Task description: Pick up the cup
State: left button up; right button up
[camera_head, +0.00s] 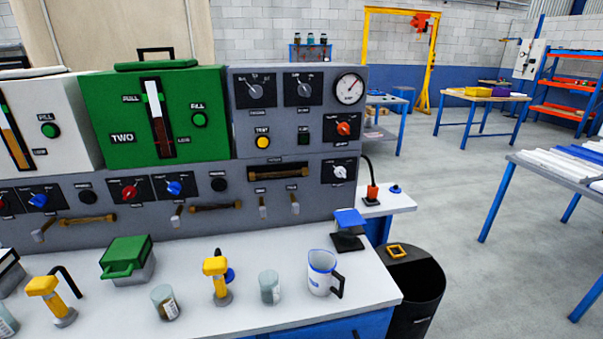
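A white cup (320,272) with blue markings and a dark handle on its right side stands upright near the right end of the white counter (245,318). Nothing touches it. A clear glass (269,287) stands just left of it. Another clear glass (165,302) with something dark at its bottom stands further left. Neither of my grippers shows in the head view.
A grey control panel (294,101) with a green unit (120,118) backs the counter. Yellow-topped fixtures (217,281) stand left of the cup. A blue-topped stand (348,230) is behind it. A black bin (418,295) stands off the counter's right end.

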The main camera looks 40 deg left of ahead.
aim_at(163, 296)
jog(key=k+u, duration=0.15)
jog(key=u, duration=2.2)
